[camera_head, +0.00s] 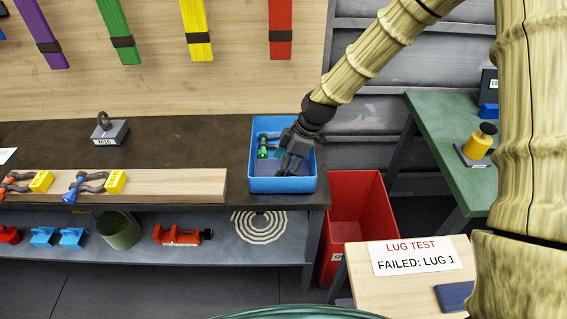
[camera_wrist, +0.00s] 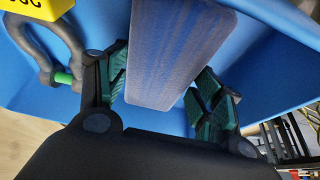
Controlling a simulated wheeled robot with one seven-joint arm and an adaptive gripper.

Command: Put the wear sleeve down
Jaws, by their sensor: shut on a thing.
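The wear sleeve (camera_wrist: 172,50) is a flat, blue-grey, fabric-like strip. In the wrist view it lies between the green-padded fingers of my gripper (camera_wrist: 165,92), which is shut on it. In the head view my gripper (camera_head: 287,162) reaches down into the blue bin (camera_head: 283,185) at the right end of the dark bench, and its fingers partly hide the sleeve. The bin's blue walls also surround the sleeve in the wrist view (camera_wrist: 265,55). I cannot tell whether the sleeve touches the bin floor.
A shackle with a green pin (camera_head: 264,148) is at the bin's left side, close to my fingers. A wooden board (camera_head: 190,186) with shackles lies left of the bin. A weight marked M16 (camera_head: 108,132) stands behind. A red crate (camera_head: 356,205) is right of the bench.

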